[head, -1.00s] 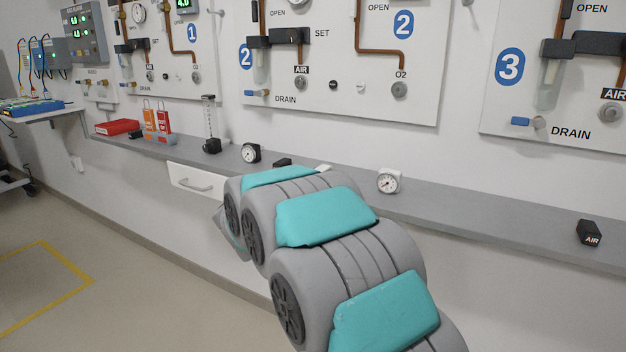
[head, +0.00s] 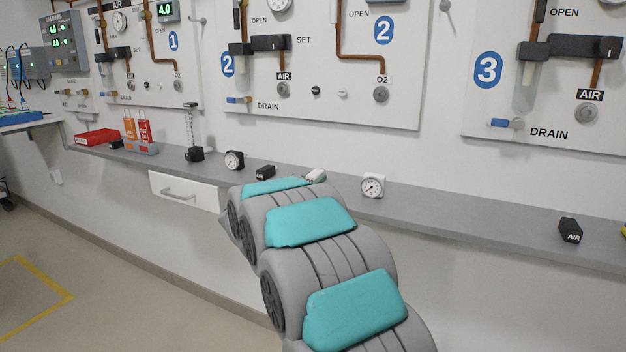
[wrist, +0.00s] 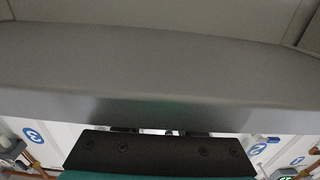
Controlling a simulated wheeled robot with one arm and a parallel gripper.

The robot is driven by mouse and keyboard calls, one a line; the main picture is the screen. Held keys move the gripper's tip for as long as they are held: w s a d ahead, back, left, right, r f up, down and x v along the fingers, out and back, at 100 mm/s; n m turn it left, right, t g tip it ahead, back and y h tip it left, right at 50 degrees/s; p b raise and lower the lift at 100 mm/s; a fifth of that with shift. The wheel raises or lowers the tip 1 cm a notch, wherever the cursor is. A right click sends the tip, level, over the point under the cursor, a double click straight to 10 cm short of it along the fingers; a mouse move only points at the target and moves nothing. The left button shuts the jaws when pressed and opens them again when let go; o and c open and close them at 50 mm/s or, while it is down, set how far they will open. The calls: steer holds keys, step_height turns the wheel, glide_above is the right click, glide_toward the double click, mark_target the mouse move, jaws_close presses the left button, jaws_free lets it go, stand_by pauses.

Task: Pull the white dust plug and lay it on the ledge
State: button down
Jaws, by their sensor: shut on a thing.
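In the wrist view my gripper (wrist: 160,132) shows at the bottom centre, with only its two dark fingertips visible past a black plate. It is shut, and a thin strip of white shows between the tips. This fits the white dust plug (wrist: 155,131), but most of it is hidden and its outline is unclear. In the head view my own arm hides the gripper. The grey ledge (head: 470,216) runs along the wall behind the arm. On panel 2 a small white round fitting (head: 342,92) sits beside a black one (head: 315,90).
On the ledge stand a black AIR block (head: 265,172), a white block (head: 315,176) partly behind my arm, two gauges (head: 234,160) (head: 372,186) and another AIR block (head: 570,230). A white drawer (head: 180,190) hangs below. The ledge is clear between the right gauge and right block.

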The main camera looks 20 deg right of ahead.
mark_target(310, 182)
steer(key=shift+f, duration=0.1)
steer(key=shift+c, duration=2.2)
jaws_free()
steer(key=shift+f, duration=0.1)
steer(key=v, duration=0.8)
